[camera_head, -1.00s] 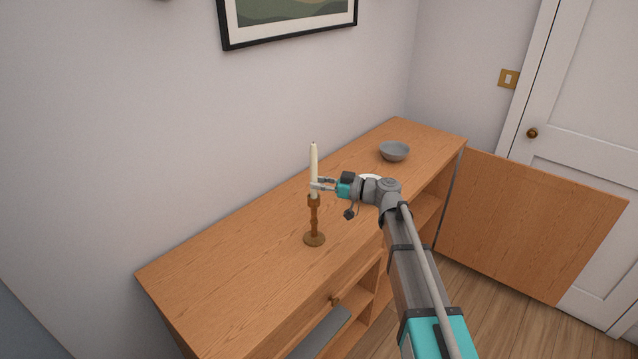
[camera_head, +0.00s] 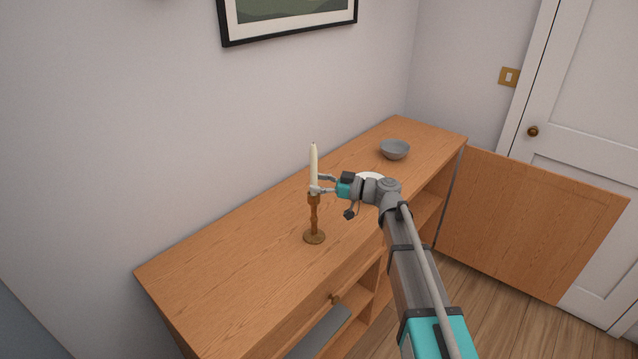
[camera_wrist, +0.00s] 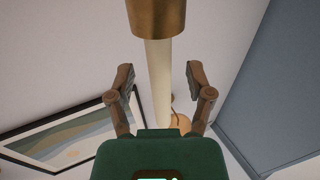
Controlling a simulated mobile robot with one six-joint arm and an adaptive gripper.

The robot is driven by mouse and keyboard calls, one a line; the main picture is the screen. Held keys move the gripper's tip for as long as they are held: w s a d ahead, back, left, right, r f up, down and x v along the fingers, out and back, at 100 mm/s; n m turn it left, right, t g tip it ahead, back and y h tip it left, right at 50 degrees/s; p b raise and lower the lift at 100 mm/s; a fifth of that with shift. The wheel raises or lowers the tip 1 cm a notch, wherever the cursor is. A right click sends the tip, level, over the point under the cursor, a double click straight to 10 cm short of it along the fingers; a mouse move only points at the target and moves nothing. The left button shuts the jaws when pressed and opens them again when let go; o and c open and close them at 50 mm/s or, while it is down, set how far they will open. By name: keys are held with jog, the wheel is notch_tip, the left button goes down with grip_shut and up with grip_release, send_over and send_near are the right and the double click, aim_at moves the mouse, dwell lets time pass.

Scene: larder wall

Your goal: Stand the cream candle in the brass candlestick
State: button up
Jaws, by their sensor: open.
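The cream candle (camera_head: 314,165) stands upright in the top of the brass candlestick (camera_head: 314,219), which rests on the wooden sideboard. In the wrist view the candle (camera_wrist: 158,85) runs from the brass cup (camera_wrist: 156,17) of the candlestick, between my fingers. My gripper (camera_head: 322,184) is open at the candle's lower part, just above the cup. In the wrist view the fingers of my gripper (camera_wrist: 159,78) stand apart on either side of the candle, with a gap visible on both sides.
The sideboard top (camera_head: 235,250) is clear to the left. A grey bowl (camera_head: 395,150) stands at its far end, and a white dish (camera_head: 370,177) is partly hidden behind my wrist. A cabinet door (camera_head: 530,225) hangs open at right. A framed picture (camera_wrist: 75,125) hangs on the wall.

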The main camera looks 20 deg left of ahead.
jog(key=shift+d, duration=0.1)
jog(key=d, duration=1.1)
jog(key=shift+w+d, duration=0.3)
jog(key=shift+d, duration=0.1)
dwell(0.6)
jog(key=s+d+f+m+t+h, duration=0.1)
jog(key=s+d+f+m+h, duration=0.75)
jog(key=d+f, duration=0.4)
jog(key=s+d+f+m+h, duration=0.3)
jog(key=s+d+m+h, duration=0.1)
jog(key=d, duration=0.5)
jog(key=s+d+f+m+h, duration=0.3)
jog(key=s+d+m+h, duration=0.2)
jog(key=d, duration=0.3)
jog(key=shift+d+m, duration=0.4)
jog(key=shift+m, duration=0.15)
